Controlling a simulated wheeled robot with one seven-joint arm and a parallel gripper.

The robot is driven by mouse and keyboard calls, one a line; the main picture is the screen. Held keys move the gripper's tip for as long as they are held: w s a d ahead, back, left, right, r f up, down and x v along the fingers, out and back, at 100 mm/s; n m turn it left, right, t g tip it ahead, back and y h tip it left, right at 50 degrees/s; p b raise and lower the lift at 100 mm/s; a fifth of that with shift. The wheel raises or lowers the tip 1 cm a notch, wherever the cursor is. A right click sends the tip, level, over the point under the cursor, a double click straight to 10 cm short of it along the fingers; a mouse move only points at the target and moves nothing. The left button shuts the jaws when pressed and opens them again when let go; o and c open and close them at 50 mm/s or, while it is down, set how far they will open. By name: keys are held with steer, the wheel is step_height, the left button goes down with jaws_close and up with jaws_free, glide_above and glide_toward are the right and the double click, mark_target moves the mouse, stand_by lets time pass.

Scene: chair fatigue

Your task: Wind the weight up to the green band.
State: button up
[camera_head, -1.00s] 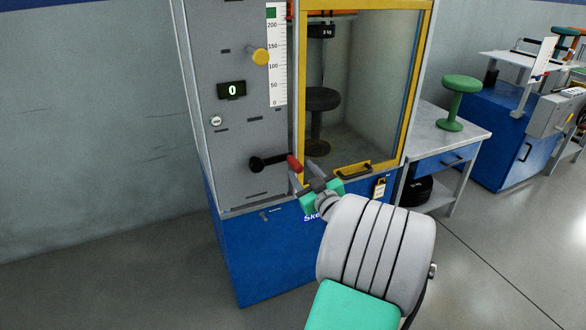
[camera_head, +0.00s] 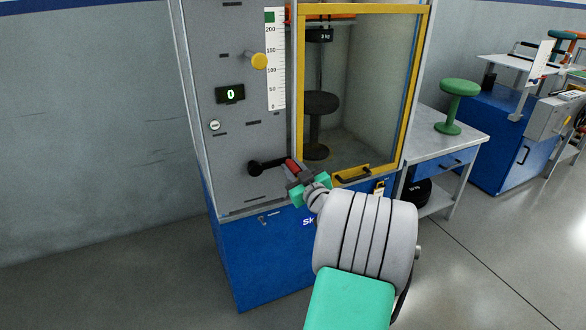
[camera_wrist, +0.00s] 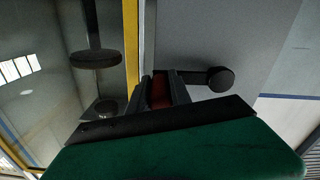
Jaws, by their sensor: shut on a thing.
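The crank is a black hub and arm (camera_head: 262,167) on the lower grey panel with a red handle (camera_head: 291,166) at its right end. My gripper (camera_head: 295,171) is at this handle, shut on it. In the wrist view the red handle (camera_wrist: 161,90) sits between the two fingers, and the black crank arm (camera_wrist: 200,77) runs right to its round hub. The weight (camera_head: 320,35), a black block marked 3 kg, hangs high behind the yellow-framed window. The green band (camera_head: 270,16) is at the top of the white scale (camera_head: 277,70). A display (camera_head: 231,93) reads 0.
A yellow knob (camera_head: 259,61) sticks out above the crank. A dark stool (camera_head: 318,110) stands inside the cabinet behind the closed yellow-framed door (camera_head: 352,174). A grey table (camera_head: 465,140) with a green stool (camera_head: 459,89) is to the right. The floor at left is clear.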

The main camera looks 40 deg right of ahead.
jaws_close()
stand_by(0.7)
steer(key=shift+f, duration=0.1)
